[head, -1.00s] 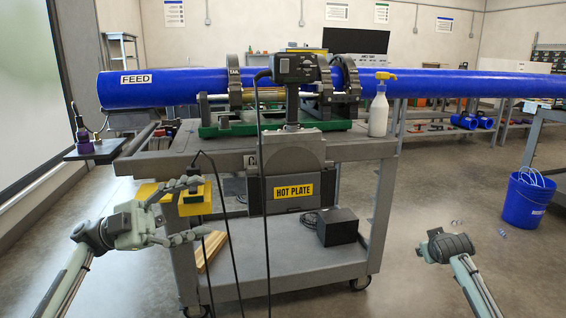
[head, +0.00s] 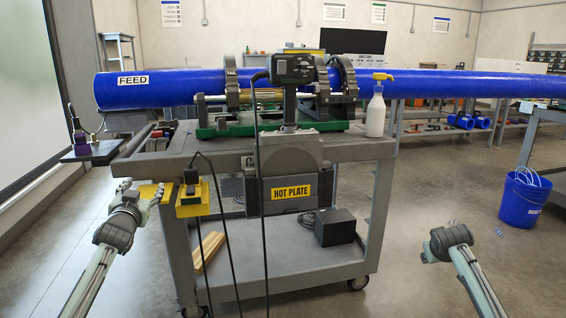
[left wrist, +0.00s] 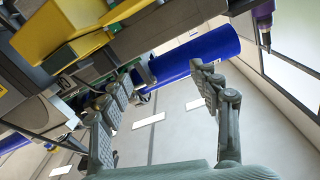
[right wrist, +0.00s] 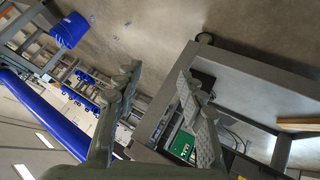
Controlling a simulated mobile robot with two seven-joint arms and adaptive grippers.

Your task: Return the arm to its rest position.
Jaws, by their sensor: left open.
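My left arm comes in from the lower left in the head view. Its gripper (head: 141,188) is open and empty, pointing away from me just left of the yellow holders on the cart's (head: 276,262) near left corner. In the left wrist view my left gripper's fingers (left wrist: 160,72) are spread with nothing between them, and a yellow holder (left wrist: 75,28) is at upper left. In the right wrist view my right gripper (right wrist: 157,72) is open and empty.
A yellow holder (head: 192,207) carries a small black corded device (head: 192,182). Dark cables hang before the hot plate (head: 290,188). A blue pipe (head: 160,90) lies clamped across the cart. A purple-and-black tool stand (head: 92,151) juts out left. Floor around my right arm is free.

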